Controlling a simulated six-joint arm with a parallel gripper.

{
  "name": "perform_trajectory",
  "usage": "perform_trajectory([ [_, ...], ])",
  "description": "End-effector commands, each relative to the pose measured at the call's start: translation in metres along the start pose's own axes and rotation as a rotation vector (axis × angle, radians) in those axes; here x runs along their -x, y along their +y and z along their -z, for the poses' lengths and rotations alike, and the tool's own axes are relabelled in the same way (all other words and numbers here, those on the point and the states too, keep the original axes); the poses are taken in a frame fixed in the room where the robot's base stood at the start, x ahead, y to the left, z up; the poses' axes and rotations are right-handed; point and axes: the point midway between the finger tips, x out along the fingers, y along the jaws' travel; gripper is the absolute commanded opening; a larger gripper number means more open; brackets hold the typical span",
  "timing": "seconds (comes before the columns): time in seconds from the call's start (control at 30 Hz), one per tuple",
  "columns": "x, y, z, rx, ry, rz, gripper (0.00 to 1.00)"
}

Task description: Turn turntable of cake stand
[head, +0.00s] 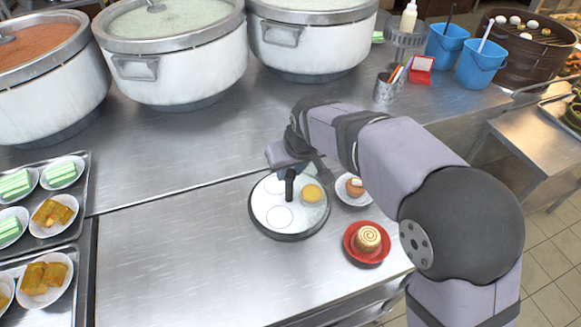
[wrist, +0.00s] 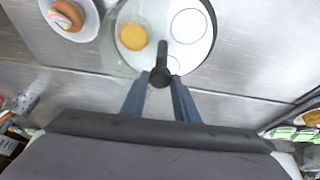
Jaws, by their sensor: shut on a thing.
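The cake stand's round white turntable (head: 268,222) sits on the steel counter in the head view, with a dark rim and a black upright knob (head: 290,184). A yellow tart (head: 312,193) lies on it beside printed circle outlines, under what looks like a clear cover part. In the wrist view the turntable (wrist: 205,50) is at the top, with the tart (wrist: 133,36) on its left and the knob (wrist: 160,75) near its edge. My gripper (wrist: 161,80) is shut on the knob, one blue finger on each side. In the head view my arm partly hides the fingers.
A plate with a donut (head: 354,188) and a red plate with a swirl roll (head: 367,240) stand right of the turntable. Large stockpots (head: 175,75) stand behind. Trays of dishes (head: 45,215) are at left. The counter left of the turntable (head: 170,250) is clear.

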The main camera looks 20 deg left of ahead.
Motion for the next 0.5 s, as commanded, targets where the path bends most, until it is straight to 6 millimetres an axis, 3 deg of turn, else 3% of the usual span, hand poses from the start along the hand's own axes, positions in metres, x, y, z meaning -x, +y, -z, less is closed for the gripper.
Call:
perform_trajectory([
  [0.5,0.0003,-0.0026,0.0011,-0.237,0.002,-0.099,0.00],
])
